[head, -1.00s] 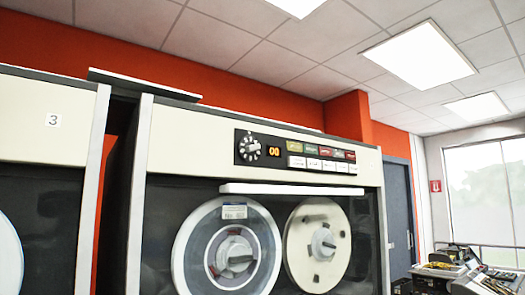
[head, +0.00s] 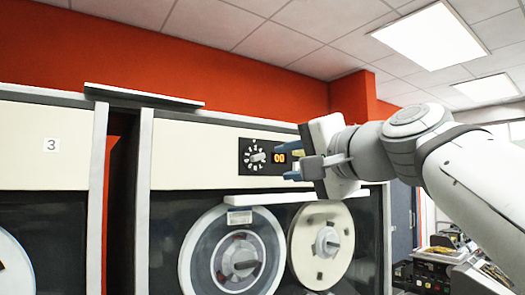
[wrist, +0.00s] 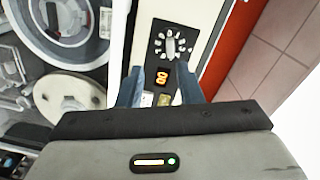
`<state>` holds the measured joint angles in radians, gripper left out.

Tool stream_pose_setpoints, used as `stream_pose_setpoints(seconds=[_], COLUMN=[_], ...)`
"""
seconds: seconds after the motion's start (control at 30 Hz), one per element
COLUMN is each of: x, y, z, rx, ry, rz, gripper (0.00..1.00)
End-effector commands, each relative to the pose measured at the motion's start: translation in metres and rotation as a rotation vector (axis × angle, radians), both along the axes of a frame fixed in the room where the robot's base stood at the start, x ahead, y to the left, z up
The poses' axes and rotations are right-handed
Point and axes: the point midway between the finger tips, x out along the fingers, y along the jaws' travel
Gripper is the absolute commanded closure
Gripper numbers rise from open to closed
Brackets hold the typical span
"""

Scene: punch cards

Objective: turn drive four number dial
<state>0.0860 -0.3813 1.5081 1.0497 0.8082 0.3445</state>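The number dial (head: 255,156) is a silver knob on a black plate with white marks around it, on the cream top panel of the tape drive (head: 190,155). An orange display (head: 279,158) beside it reads 00. My gripper (head: 287,162) is in front of the panel, just right of the dial, with its blue-grey fingers apart and nothing between them. In the wrist view the dial (wrist: 171,43) lies beyond the open fingertips (wrist: 159,68), apart from them. My gripper and arm hide most of the button row in the head view.
Below the panel are a white bar (head: 262,198) and two tape reels (head: 236,255). A cabinet marked 3 (head: 52,145) stands to the left, with a dark gap between. Desk equipment (head: 440,255) is at the lower right.

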Motion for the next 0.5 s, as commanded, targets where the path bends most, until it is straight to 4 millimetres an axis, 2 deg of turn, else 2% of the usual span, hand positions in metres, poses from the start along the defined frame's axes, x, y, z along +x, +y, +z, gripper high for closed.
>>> stream_pose_setpoints(seconds=[0.03,0.1,0.5], x=[-0.001,0.001,0.049], y=[0.001,0.004,0.037], z=[0.01,0.015,0.015], rx=[0.017,0.029,0.027], ry=[-0.009,-0.015,-0.014], rz=[0.005,0.009,0.008], gripper=[0.67,0.67,0.67])
